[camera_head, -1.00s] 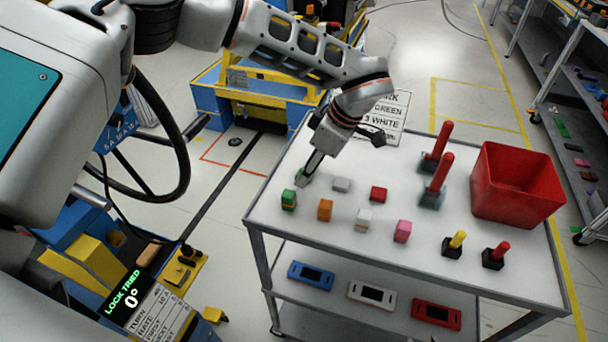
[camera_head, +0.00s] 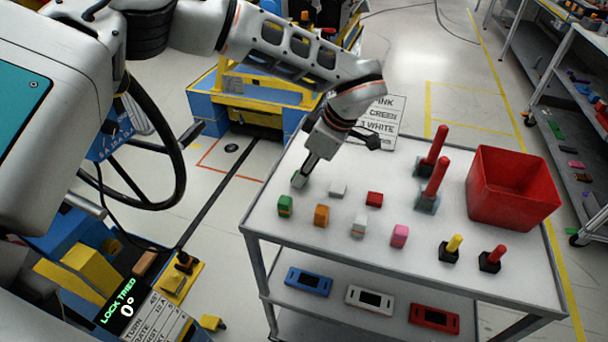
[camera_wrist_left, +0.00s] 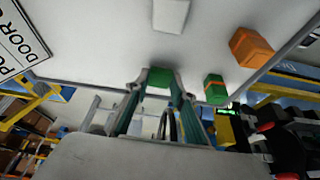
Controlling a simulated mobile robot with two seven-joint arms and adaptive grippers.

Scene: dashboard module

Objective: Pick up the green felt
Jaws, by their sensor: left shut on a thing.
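The green felt (camera_wrist_left: 159,77) is a small green piece between the fingertips of my left gripper (camera_wrist_left: 158,84) in the left wrist view. The gripper is shut on it. In the head view my left gripper (camera_head: 302,178) is over the far left corner of the white table top (camera_head: 300,237), with a little green at its tips. I cannot tell whether the felt touches the table. A green block with an orange band (camera_head: 285,206) stands apart from it, nearer the front edge; it also shows in the wrist view (camera_wrist_left: 214,89). My right gripper is not in view.
White (camera_head: 338,190), red (camera_head: 374,199), orange (camera_head: 321,215) and pink (camera_head: 399,236) blocks stand close by. Red-handled pieces (camera_head: 435,180) and a red bin (camera_head: 512,190) are to the right. A sign (camera_head: 383,122) stands behind the table.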

